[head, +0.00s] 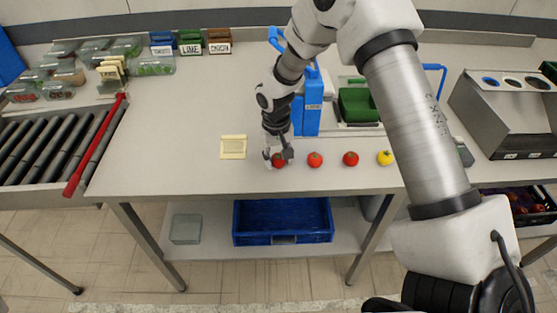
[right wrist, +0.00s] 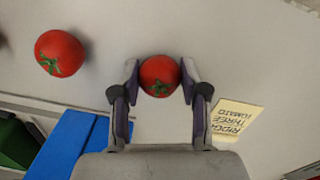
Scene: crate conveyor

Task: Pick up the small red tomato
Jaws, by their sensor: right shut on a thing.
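A small red tomato (right wrist: 159,75) with a green stem sits between the two fingers of my right gripper (right wrist: 159,82) in the right wrist view. Both fingers touch its sides. In the head view the same tomato (head: 278,160) is at the front of the table, partly covered by the right gripper (head: 279,157). Whether it is lifted off the table I cannot tell. A second red tomato (head: 315,160) lies just to its right, and it also shows in the right wrist view (right wrist: 60,52). My left gripper is not in view.
Another red tomato (head: 350,159) and a yellow one (head: 385,158) continue the row rightward. A yellow note (head: 233,147) lies left of the gripper. A blue upright device (head: 312,105) stands behind. The roller conveyor (head: 45,150) is at the left; the table between is clear.

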